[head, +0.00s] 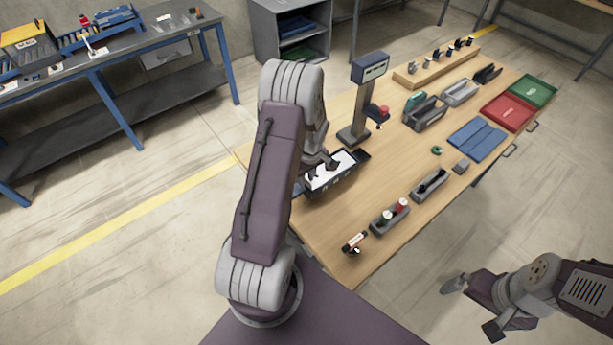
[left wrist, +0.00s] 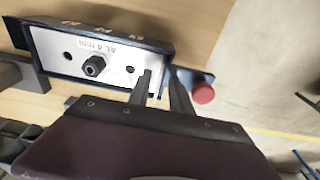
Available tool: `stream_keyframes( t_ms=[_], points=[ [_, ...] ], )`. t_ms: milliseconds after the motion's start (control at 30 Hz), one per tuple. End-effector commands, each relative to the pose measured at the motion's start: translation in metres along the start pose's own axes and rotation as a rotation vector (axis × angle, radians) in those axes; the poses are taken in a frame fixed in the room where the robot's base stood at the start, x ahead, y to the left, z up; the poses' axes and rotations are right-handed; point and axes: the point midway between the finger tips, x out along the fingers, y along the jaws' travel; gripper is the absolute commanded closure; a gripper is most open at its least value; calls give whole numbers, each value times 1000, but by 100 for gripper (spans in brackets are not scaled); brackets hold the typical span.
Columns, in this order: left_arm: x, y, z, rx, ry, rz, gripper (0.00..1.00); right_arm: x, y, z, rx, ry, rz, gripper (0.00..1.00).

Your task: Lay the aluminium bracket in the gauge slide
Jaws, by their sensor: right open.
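A dark-framed fixture (head: 343,181) with a white top plate stands at the table's left edge in the head view. In the left wrist view its plate (left wrist: 55,45) bears an "AL 4" label, dark holes and a black knob (left wrist: 95,66). I cannot tell whether this is the gauge slide. My left gripper (head: 325,164) is at this fixture; its two fingers (left wrist: 161,78) stand apart at the plate's end. I cannot tell whether something thin is between them. I cannot pick out the aluminium bracket for certain. My right gripper (head: 474,306) is open and empty, off the table's front side.
A display post (head: 356,105) stands behind the fixture. Grey holders (head: 390,216), a blue mat (head: 477,139), a red tray (head: 507,111) and a green tray (head: 535,90) lie to the right. A red knob (left wrist: 203,92) is close to my left fingers. Bare wood lies mid-table.

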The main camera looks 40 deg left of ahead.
Motion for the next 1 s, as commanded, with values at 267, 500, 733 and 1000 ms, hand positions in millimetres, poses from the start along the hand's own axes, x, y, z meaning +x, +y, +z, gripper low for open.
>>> stream_keyframes(
  t_ms=[267, 500, 733, 1000],
  points=[
    [-36, 1, -1, -1, 3, 4, 75, 2, 0, 0, 0, 0, 0, 0],
    [-95, 1, -1, 1, 4, 5, 75, 8, 0, 1, 0, 0, 0, 0],
    [-122, 0, 0, 0, 0, 1, 75, 9, 0, 1, 0, 0, 0, 0],
    [-131, -10, 70, 411, -28, 48, 75, 9, 0, 1, 0, 0, 0, 0]
  ],
)
